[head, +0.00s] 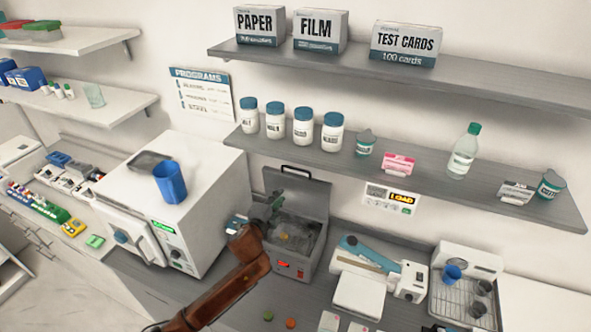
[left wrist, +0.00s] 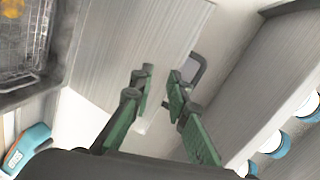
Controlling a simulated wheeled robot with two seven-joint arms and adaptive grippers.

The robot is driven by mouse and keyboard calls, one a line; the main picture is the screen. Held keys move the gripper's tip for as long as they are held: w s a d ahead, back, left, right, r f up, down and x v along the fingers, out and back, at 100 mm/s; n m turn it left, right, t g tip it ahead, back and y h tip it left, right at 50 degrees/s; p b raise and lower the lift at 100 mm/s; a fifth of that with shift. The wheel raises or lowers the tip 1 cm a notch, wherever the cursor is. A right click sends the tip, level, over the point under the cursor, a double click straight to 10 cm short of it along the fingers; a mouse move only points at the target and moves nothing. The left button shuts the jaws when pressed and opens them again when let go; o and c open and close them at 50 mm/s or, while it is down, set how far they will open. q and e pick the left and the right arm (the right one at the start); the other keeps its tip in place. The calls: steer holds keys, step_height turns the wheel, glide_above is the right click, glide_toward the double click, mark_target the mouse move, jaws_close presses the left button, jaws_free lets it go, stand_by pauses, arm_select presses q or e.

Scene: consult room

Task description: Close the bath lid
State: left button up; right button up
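The bath (head: 292,266) is a grey metal box on the counter with a red switch on its front. Its lid (head: 308,193) stands raised at the back, with a dark handle (head: 296,170) on its top edge. My left gripper (head: 274,203) is in front of the lid's left part, below the handle. In the left wrist view the green fingers (left wrist: 161,80) are apart with nothing visibly held between them. The lid's plain face (left wrist: 130,40) and the handle (left wrist: 196,70) show beyond the fingertips; contact cannot be told. My right gripper is not in view.
A white oven-like cabinet (head: 182,210) with a blue cup (head: 170,182) on top stands left of the bath. A blue-handled device (head: 365,260) stands to the right. A shelf (head: 400,175) with bottles runs above and behind the lid.

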mark_target(295, 169)
arm_select(q)
steer(key=shift+w+d+r+m+t+h+p, duration=0.2)
steer(key=shift+w+d+r+m, duration=0.45)
steer(key=shift+w, duration=1.1)
steer(key=shift+w+d+r+m+t+h+p, duration=0.25)
steer(key=shift+w+d+r, duration=0.75)
steer(key=shift+w, duration=0.7)
steer(key=shift+w+d+r+m+t+h+p, duration=0.15)
steer(key=shift+w+d+r+m, duration=0.55)
steer(key=shift+w, duration=1.05)
steer(key=shift+d+r, duration=0.1)
steer(key=shift+d, duration=0.05)
steer(key=shift+c, duration=0.6)
jaws_close()
